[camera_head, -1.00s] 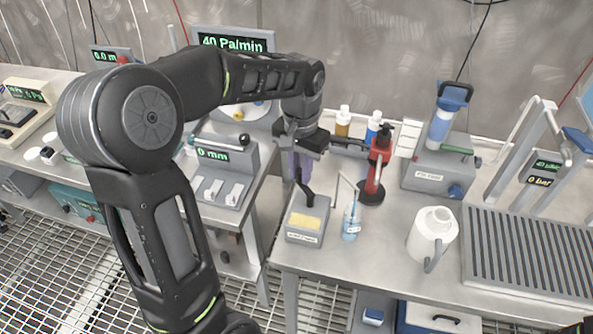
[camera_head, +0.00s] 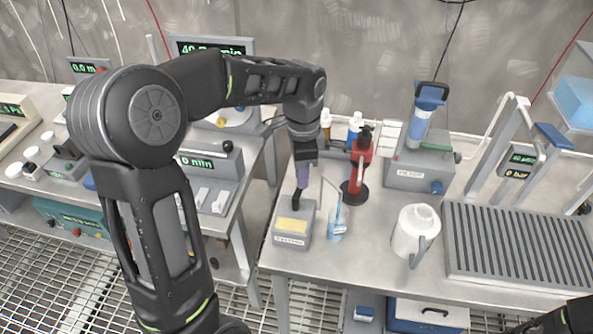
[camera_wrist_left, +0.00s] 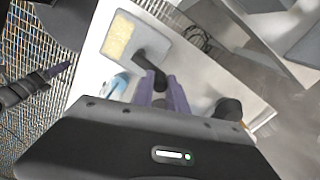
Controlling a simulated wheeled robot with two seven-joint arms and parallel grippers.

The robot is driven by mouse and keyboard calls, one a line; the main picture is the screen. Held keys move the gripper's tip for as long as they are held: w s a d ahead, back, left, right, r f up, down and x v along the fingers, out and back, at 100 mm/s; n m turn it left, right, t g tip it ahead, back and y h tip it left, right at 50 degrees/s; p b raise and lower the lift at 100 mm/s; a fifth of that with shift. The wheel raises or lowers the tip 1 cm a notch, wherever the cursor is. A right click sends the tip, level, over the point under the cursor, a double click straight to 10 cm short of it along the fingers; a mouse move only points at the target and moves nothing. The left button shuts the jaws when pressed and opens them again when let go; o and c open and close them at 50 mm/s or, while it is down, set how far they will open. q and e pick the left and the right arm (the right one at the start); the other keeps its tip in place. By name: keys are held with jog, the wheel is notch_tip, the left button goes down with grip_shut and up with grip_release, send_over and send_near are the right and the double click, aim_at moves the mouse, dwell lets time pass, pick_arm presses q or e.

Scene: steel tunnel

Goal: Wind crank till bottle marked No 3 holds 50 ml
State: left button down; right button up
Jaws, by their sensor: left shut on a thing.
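The grey box with a yellow top patch (camera_head: 291,226) stands at the front left of the right bench. Its black crank (camera_head: 297,196) rises from the top and also shows in the left wrist view (camera_wrist_left: 153,72). My left gripper (camera_head: 302,183) is shut on the crank handle, its purple fingers (camera_wrist_left: 162,88) around it. Just right of the box stands a small clear bottle (camera_head: 337,224) with bluish contents and a thin tube at it. Its marking and level are too small to read. My right gripper (camera_wrist_left: 58,70) shows partly at the left of the left wrist view; its opening is unclear.
A red and black stand (camera_head: 358,172) is behind the bottle. A grey device with a blue cylinder (camera_head: 421,172) stands at the back. Bare bench lies between bottle and jug.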

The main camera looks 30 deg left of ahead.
pick_arm(q)
jog(key=m, duration=0.1)
jog(key=d+m, duration=0.1)
jog(key=m, duration=0.2)
jog(key=shift+d+r+m+p, duration=0.1)
jog(key=shift+d+m+p, duration=0.2)
jog(key=shift+d+p, duration=0.1)
jog(key=shift+s+d+m, duration=0.1)
jog(key=shift+d+m, duration=0.25)
jog(key=shift+m, duration=0.65)
jog(key=shift+s+d+m, duration=0.1)
jog(key=shift+d+m, duration=0.25)
jog(key=shift+m, duration=0.65)
jog(key=c, duration=1.3)
grip_release()
notch_tip(320, 180, up, 8)
jog(key=shift+f, duration=0.15)
